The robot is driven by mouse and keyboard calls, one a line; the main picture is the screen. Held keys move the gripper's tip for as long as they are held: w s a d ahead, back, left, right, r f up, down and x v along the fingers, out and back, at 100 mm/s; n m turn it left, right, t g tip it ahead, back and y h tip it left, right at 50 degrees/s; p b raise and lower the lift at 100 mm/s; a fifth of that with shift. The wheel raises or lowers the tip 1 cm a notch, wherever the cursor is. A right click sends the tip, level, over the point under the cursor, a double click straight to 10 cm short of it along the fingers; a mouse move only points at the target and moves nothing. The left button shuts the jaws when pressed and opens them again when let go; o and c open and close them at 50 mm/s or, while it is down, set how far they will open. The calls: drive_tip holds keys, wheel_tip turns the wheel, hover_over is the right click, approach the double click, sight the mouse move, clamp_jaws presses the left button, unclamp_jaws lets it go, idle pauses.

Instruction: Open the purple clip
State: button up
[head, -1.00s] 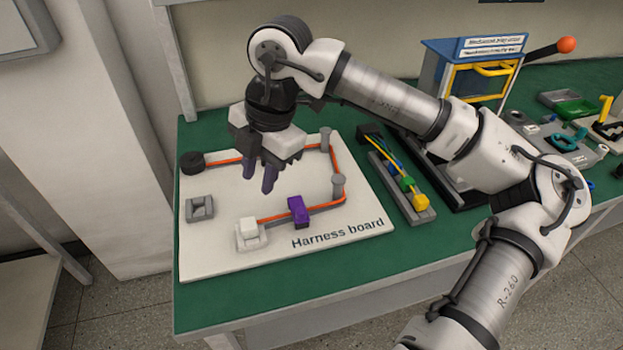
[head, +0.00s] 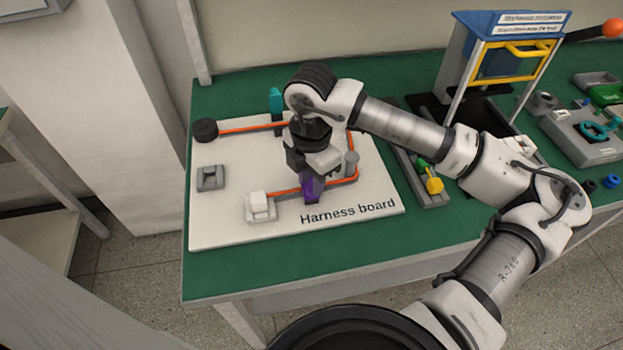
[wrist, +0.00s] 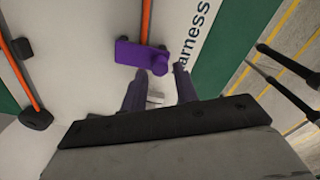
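The purple clip (head: 313,196) sits on the orange cable near the front of the white harness board (head: 225,230). In the head view my gripper (head: 306,178) is right over it, pointing down, and partly hides it. In the wrist view the purple clip (wrist: 138,53) lies just beyond the fingertips, with a small tab on its right side. My gripper (wrist: 159,76) has its two fingers apart with nothing held between them. I cannot tell whether the fingertips touch the clip.
A white connector (head: 259,205) stands left of the clip, and a grey post (head: 351,165) stands to the right. A teal clip (head: 276,100) is at the back of the board. A tray with a yellow part (head: 435,186) lies right of the board. The front table strip is clear.

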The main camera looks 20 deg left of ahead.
drive_tip(key=shift+f, duration=1.05)
clamp_jaws()
drive_tip(key=shift+a+r, duration=0.1)
